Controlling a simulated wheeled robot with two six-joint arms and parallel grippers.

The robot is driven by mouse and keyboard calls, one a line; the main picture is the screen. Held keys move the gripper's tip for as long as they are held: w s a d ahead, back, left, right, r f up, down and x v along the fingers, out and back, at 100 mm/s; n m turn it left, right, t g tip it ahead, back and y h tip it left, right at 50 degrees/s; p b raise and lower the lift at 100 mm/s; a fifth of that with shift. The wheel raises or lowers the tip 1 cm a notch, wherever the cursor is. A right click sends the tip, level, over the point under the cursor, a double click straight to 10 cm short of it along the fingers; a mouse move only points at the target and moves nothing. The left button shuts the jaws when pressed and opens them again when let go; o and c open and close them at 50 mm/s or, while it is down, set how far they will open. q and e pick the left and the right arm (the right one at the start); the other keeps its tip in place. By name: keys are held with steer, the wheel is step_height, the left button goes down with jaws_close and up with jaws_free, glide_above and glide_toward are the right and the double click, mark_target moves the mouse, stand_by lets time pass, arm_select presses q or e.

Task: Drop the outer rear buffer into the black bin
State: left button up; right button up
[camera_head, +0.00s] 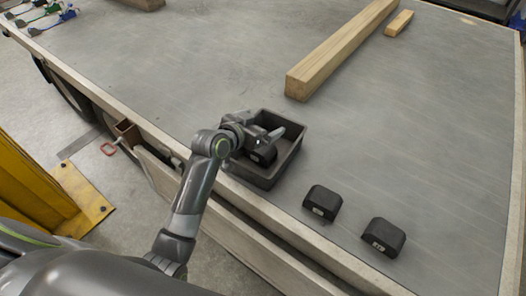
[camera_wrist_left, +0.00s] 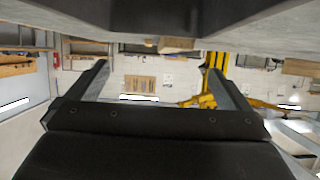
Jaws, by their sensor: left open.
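The black bin (camera_head: 289,163) is an open box near the front edge of the trailer deck. My left gripper (camera_head: 271,138) is over the bin's opening, with its fingers apart and nothing between them in the left wrist view (camera_wrist_left: 158,85). A dark rounded block with a small pale label, apparently a buffer (camera_head: 263,156), shows inside the bin's outline just below the gripper. Whether it rests on the bin floor is hidden. Two more black buffers lie on the deck right of the bin, a nearer one (camera_head: 322,202) and an outer one (camera_head: 384,237). My right gripper is not in view.
A long wooden beam (camera_head: 340,52) lies on the deck behind the bin, with a short wooden piece (camera_head: 399,23) beside it. Connectors with cables (camera_head: 52,20) are at the far left. A yellow metal structure (camera_head: 48,195) stands off the deck at left. The middle deck is clear.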

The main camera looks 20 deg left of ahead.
arm_select(q)
steer(key=v, duration=1.7)
steer(key=shift+s+p, duration=0.25)
steer(key=shift+p, duration=0.15)
steer(key=s+a+f+n+g+y, duration=0.25)
steer(key=s+a+f+g, duration=0.2)
steer(key=s+f, duration=0.5)
steer(key=s+a+f+n+g+y, duration=0.25)
steer(key=s+f+g+y, duration=0.35)
steer(key=s, duration=0.6)
step_height(320, 180, down, 25)
steer(key=a+h+p, duration=0.2)
steer(key=h, duration=0.1)
steer(key=s+d+f, duration=0.1)
steer(key=s+f, duration=1.2)
steer(key=s, duration=0.2)
steer(key=shift+s+f+g+p, duration=0.2)
steer(key=shift+f+g+p, duration=0.15)
steer(key=shift+g, duration=0.1)
